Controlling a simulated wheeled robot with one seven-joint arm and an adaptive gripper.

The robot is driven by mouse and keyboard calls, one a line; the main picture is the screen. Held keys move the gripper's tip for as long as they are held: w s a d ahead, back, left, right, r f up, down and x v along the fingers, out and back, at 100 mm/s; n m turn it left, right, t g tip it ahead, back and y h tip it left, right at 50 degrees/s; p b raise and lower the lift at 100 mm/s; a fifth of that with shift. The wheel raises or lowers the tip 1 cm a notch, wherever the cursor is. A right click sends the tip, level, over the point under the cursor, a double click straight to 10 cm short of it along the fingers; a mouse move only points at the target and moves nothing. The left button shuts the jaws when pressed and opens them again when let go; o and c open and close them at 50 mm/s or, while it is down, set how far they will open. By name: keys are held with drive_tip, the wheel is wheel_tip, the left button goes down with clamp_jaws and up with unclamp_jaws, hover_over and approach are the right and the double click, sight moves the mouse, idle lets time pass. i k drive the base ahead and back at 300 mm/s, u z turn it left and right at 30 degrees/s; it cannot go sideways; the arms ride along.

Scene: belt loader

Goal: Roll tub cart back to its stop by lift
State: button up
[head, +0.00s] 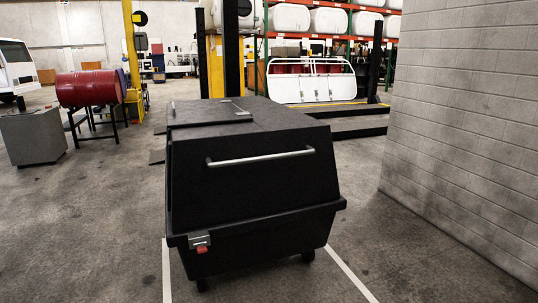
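The tub cart (246,175) is a large black lidded bin on small castors, standing upright close in front of me in the head view. A pale bar handle (260,157) runs across its near sloped face. A small red latch or pedal (202,249) sits on a grey bracket at its lower left. The lift (214,66) shows as yellow and black posts behind the cart. I cannot make out a separate stop; the cart hides the floor behind it. My gripper is not in view.
White floor lines (350,270) run along both sides of the cart. A grey block wall (465,130) closes off the right. A red drum (88,88) on a stand and a grey box (33,135) are at left. Open floor lies left of the cart.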

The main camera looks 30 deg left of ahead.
sight(265, 189)
drive_tip(key=u, duration=0.5)
drive_tip(key=i, duration=0.9)
drive_tip(key=u, duration=1.05)
drive_tip(key=i, duration=0.25)
drive_tip(key=u, duration=0.1)
